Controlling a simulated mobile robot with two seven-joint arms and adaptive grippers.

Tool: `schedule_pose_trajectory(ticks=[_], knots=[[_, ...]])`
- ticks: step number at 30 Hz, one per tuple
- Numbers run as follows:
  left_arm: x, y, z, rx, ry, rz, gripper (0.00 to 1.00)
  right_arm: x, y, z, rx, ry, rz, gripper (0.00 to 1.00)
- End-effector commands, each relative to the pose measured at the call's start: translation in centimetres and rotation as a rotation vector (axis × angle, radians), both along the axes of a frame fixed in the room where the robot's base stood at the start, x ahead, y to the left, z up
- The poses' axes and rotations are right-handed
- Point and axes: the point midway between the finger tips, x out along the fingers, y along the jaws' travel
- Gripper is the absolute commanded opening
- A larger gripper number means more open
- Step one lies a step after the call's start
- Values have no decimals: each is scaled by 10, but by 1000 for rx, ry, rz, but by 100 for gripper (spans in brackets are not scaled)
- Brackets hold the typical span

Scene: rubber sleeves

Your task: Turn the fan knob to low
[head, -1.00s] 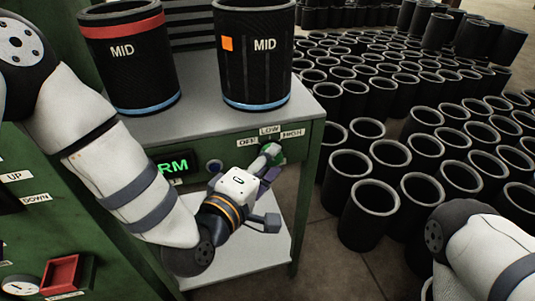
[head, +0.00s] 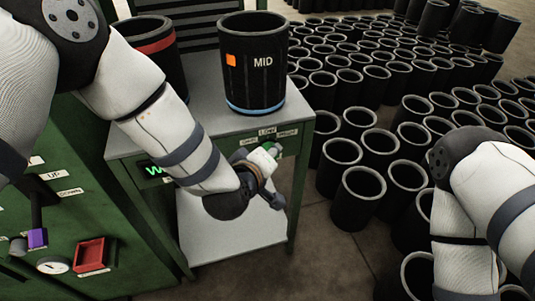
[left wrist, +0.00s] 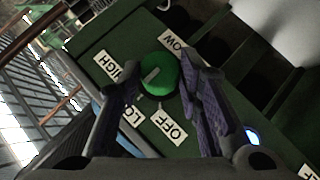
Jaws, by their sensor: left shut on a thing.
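The green fan knob (left wrist: 160,73) is on the front panel of the green bench, and a small part of it shows in the head view (head: 277,150). My left gripper (left wrist: 160,90) is shut on the knob, one finger each side. My right gripper is out of view; only its arm shows at lower right.
A black sleeve marked MID (head: 255,70) stands on the bench top (head: 205,110); another with a red band (head: 150,47) is partly behind my left arm. Many black sleeves (head: 360,190) cover the floor at right.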

Motion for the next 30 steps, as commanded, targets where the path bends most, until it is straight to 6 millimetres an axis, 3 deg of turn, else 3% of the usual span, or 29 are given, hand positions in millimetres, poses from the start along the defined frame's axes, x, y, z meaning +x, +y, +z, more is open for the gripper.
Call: schedule_pose_trajectory(ticks=[12,13,15,25,30], knots=[[1,0,1,7,-1,0,5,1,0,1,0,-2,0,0],[1,0,1,7,-1,0,35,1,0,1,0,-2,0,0],[1,0,1,7,-1,0,50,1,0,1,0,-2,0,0],[-2,1,1,7,2,0,52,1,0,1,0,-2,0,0],[-29,9,18,6,4,-1,52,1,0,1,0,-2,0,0]])
